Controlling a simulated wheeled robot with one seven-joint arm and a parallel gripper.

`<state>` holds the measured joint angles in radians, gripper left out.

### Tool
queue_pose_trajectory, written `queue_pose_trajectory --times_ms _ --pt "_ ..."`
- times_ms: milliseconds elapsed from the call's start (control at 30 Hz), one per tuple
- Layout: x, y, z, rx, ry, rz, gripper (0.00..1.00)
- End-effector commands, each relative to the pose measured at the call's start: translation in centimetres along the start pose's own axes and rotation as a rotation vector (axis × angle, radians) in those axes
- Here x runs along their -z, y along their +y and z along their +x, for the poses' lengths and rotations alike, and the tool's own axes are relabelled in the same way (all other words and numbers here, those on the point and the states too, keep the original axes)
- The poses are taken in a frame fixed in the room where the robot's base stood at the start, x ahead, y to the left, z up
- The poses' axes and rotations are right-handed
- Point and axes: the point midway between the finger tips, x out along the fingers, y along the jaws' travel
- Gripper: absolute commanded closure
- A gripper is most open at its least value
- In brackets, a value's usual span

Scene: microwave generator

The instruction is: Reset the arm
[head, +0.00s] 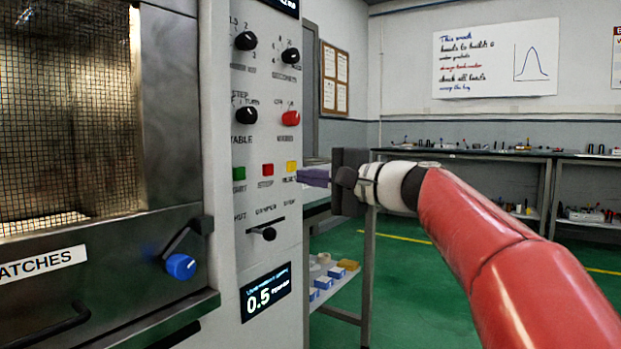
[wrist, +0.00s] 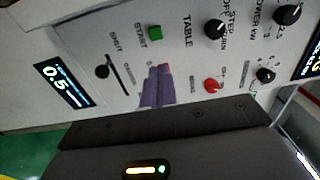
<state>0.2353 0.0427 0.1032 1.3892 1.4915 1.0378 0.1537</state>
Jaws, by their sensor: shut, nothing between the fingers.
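My gripper (head: 303,177) shows in the head view at the end of my red and white arm, with its purple fingers pointing left at the control panel (head: 261,85). The fingers are shut and empty. Their tips are close to the yellow button (head: 291,166); I cannot tell whether they touch it. In the wrist view the shut purple fingers (wrist: 157,85) lie over the panel (wrist: 125,50), between the green button (wrist: 155,32) and the red knob (wrist: 213,86).
At the left stands the meshed microwave door (head: 70,100) with a blue-ended latch (head: 180,266). The damper slider (head: 263,234) and a 0.5 display (head: 265,293) are low on the panel. A bench and shelf with boxes (head: 335,285) stand behind my gripper. Green floor (head: 410,300) is open below my arm.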

Motion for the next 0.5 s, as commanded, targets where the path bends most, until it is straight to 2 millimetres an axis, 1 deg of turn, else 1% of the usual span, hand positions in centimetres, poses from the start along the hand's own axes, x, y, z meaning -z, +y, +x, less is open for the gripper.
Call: queue_pose_trajectory --times_ms 67,133,167,233,267,300,367,400,467,500 --pt "-0.2 0.1 0.0 -0.008 0.001 -0.004 1.00" --pt "-0.9 0.8 -0.2 -0.045 0.005 -0.021 1.00" --pt "-1.4 1.4 -0.4 -0.074 0.008 -0.035 1.00" --pt "-3.1 3.4 -1.2 -0.174 0.016 -0.083 1.00" --pt "-4.1 4.6 -1.8 -0.230 0.019 -0.111 1.00" --pt "-5.4 6.5 -2.8 -0.313 0.024 -0.155 1.00" --pt "-7.5 9.7 -5.0 -0.451 0.028 -0.233 1.00" --pt "-8.8 11.9 -6.7 -0.545 0.026 -0.287 1.00" --pt "-10.6 15.2 -9.5 -0.679 0.017 -0.370 1.00" --pt "-11.6 17.3 -11.5 -0.765 0.008 -0.425 1.00"
